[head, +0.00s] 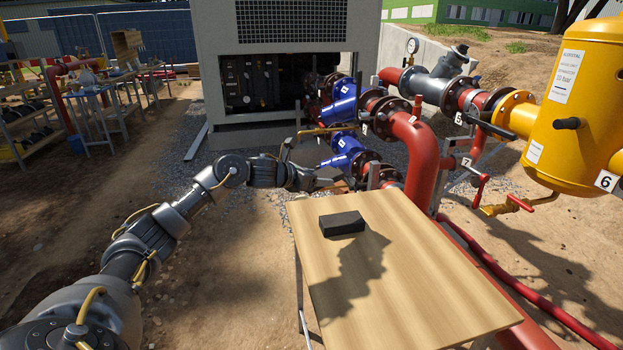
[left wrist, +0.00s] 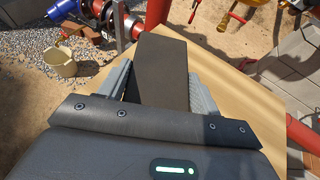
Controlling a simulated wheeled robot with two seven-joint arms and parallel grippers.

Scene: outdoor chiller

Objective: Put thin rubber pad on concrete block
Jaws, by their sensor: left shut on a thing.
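My left gripper (head: 330,182) is over the far left part of the wooden table in the head view. In the left wrist view, its two grey fingers (left wrist: 158,92) are shut on a flat, dark grey slab (left wrist: 160,72), which looks like the thin rubber pad. The slab sticks out beyond the fingertips. In the head view, a black rectangular block (head: 341,223) shows against the far part of the tabletop. I cannot tell whether it is the held slab or a separate thing. I cannot make out a concrete block for sure. My right gripper is out of view.
The wooden table (head: 420,285) is otherwise bare, with a dark shadow across it. Red pipes (head: 425,150), blue valves (head: 343,105) and a yellow tank (head: 580,95) stand behind and right. A tan bucket (left wrist: 60,62) shows at left in the wrist view.

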